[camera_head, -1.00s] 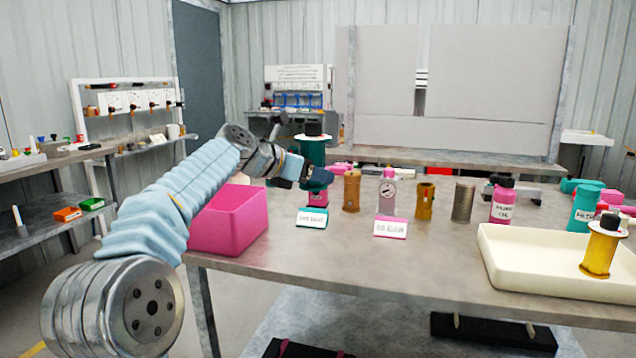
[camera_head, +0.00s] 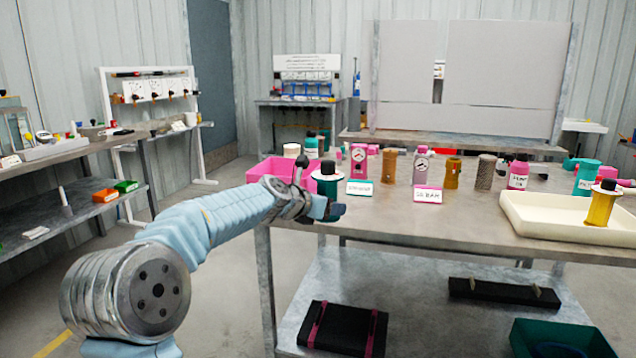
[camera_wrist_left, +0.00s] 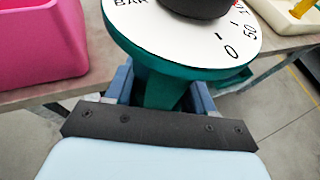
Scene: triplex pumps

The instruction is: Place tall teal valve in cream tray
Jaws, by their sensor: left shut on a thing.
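The tall teal valve (camera_head: 327,188) has a teal body, a white dial top and a black knob. My left gripper (camera_head: 325,209) is shut on its body and holds it upright at the table's front edge, beside the pink bin. In the left wrist view the teal valve (camera_wrist_left: 165,88) sits between the fingers, its dial marked "BAR", "0" and "50". The cream tray (camera_head: 530,224) lies at the right of the table. A yellow valve (camera_head: 600,207) with a black knob stands in it. My right gripper is not in view.
The pink bin (camera_head: 268,173) stands at the table's left end. White labels (camera_head: 428,195), a pink gauge part (camera_head: 420,167), brown cylinders (camera_head: 390,165) and a pink bottle (camera_head: 518,174) stand between the valve and the tray. The front strip of the table (camera_head: 400,220) is clear.

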